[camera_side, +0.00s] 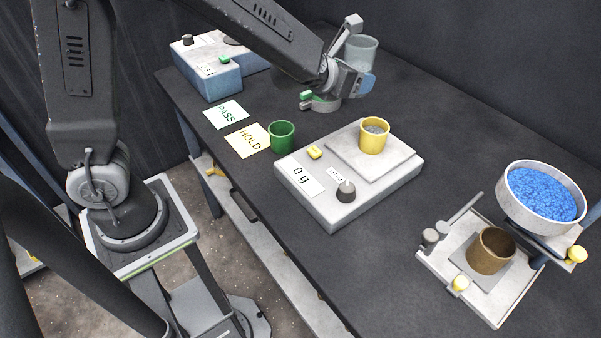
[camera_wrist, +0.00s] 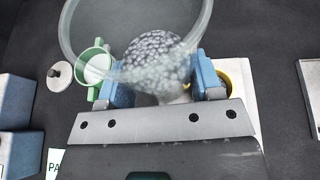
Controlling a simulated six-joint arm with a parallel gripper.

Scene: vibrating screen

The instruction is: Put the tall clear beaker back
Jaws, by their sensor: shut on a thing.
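The tall clear beaker (camera_side: 362,52) is held in my gripper (camera_side: 356,82), above the far part of the dark table. In the wrist view, the beaker's wide clear rim (camera_wrist: 66,35) fills the top, with my blue fingers on either side of it; my gripper (camera_wrist: 163,82) is shut on the beaker. Speckled grey material shows through the clear wall; I cannot tell whether it lies inside the beaker or beyond it. The side view shows the beaker beyond the wrist, its lower part hidden by the fingers.
A scale (camera_side: 322,205) reading 0 g carries a yellow cup (camera_side: 373,142). A green cup (camera_side: 281,138) stands beside the PASS (camera_side: 226,114) and HOLD (camera_side: 249,139) cards. A blue-white device (camera_side: 207,75) stands far left. Blue granules (camera_side: 542,193) and a brown cup (camera_side: 491,255) are right.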

